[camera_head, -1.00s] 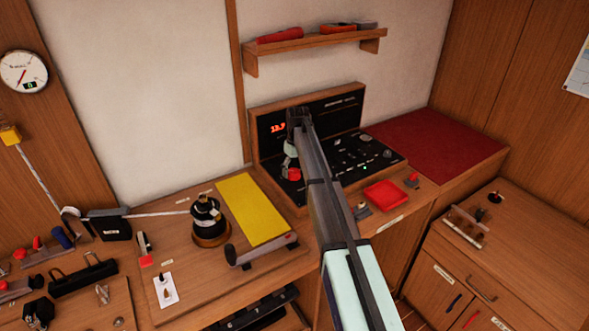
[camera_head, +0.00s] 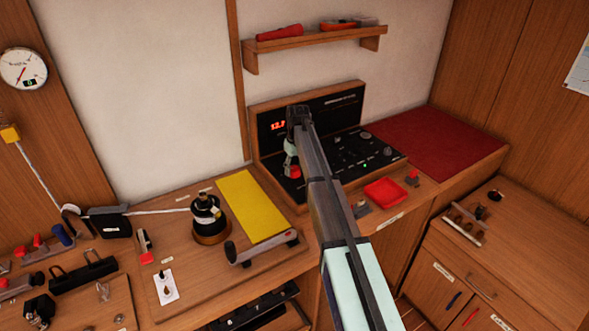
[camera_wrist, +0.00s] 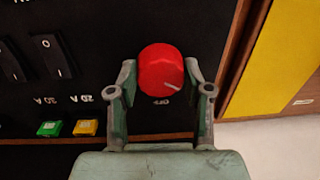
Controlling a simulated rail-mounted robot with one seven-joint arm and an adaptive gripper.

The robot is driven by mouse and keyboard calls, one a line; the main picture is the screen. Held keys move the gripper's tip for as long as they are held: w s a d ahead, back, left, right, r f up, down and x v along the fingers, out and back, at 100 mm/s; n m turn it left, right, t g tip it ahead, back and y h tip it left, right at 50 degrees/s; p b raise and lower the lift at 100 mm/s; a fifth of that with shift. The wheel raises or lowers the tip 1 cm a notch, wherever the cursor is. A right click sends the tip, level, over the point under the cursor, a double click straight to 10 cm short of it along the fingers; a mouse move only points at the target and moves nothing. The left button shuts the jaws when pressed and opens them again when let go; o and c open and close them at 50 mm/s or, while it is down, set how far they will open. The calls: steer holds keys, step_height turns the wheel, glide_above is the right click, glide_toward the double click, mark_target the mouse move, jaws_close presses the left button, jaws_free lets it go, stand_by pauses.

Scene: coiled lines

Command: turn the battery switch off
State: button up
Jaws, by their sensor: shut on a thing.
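The battery switch is a round red knob (camera_wrist: 160,71) with a white pointer line, on a black panel. In the wrist view the line points towards the picture's lower right. My gripper (camera_wrist: 160,78) has one finger on each side of the knob and is shut on it. In the head view the knob (camera_head: 292,171) shows only partly under my gripper (camera_head: 291,162), at the left end of the panel.
Rocker switches (camera_wrist: 48,57) and small green and yellow blocks (camera_wrist: 68,127) sit left of the knob in the wrist view. A yellow mat (camera_head: 252,207) lies left of the panel. A red tray (camera_head: 385,192) stands in front of it.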

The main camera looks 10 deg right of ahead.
mark_target(296, 169)
steer(key=m+b, duration=0.1)
steer(key=m, duration=0.4)
steer(key=shift+s+f+b, duration=0.15)
steer(key=shift+b, duration=0.2)
steer(key=m+b, duration=0.1)
steer(key=m, duration=0.5)
steer(key=shift+t, duration=0.3)
steer(key=o, duration=1.2)
steer(key=shift+c, duration=0.2)
steer(key=shift+r, duration=0.2)
step_height(296, 169, up, 12)
steer(key=shift+s+d, duration=0.15)
steer(key=shift+d, duration=0.1)
